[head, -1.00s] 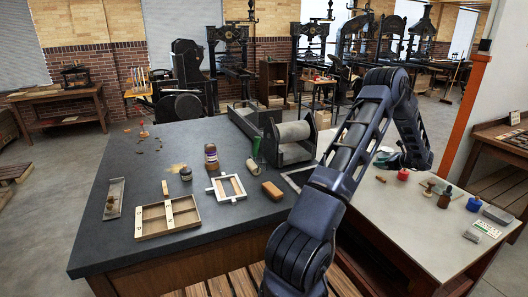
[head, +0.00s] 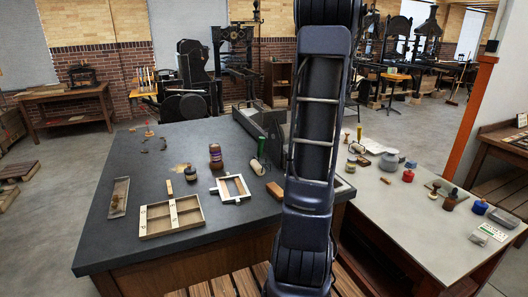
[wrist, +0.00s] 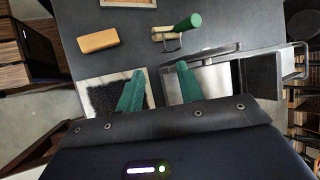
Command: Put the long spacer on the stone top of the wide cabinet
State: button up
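The wide cabinet's dark stone top (head: 110,232) fills the left and middle of the head view. My gripper (wrist: 160,88) is hidden behind my arm in the head view. In the wrist view its green fingers are apart, with nothing visible held between them. Below the left finger is a pale-edged square with a dark rough surface (wrist: 103,97); below the right finger is a grey metal plate (wrist: 213,79).
A tan block (wrist: 98,40) and a green-handled tool (wrist: 187,23) lie near my gripper. A pale frame (head: 218,190), a brown bottle (head: 215,157) and a narrow tray (head: 119,198) stand on the stone top. The pale right-hand bench (head: 400,222) holds several small things.

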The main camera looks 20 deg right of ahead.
jog(key=s+a+r+n+g, duration=0.1)
jog(key=s+a+r+n, duration=0.25)
jog(key=a, duration=0.65)
jog(key=s+a+n+h, duration=0.5)
jog(key=s+a+n, duration=0.7)
jog(key=s+a, duration=0.4)
jog(key=s, duration=0.3)
jog(key=shift+a+h, duration=0.2)
jog(key=shift+h, duration=0.1)
jog(key=shift+o, duration=0.5)
jog(key=shift+s+f+n, duration=0.2)
jog(key=shift+s+n, duration=0.3)
jog(key=shift+n, duration=0.05)
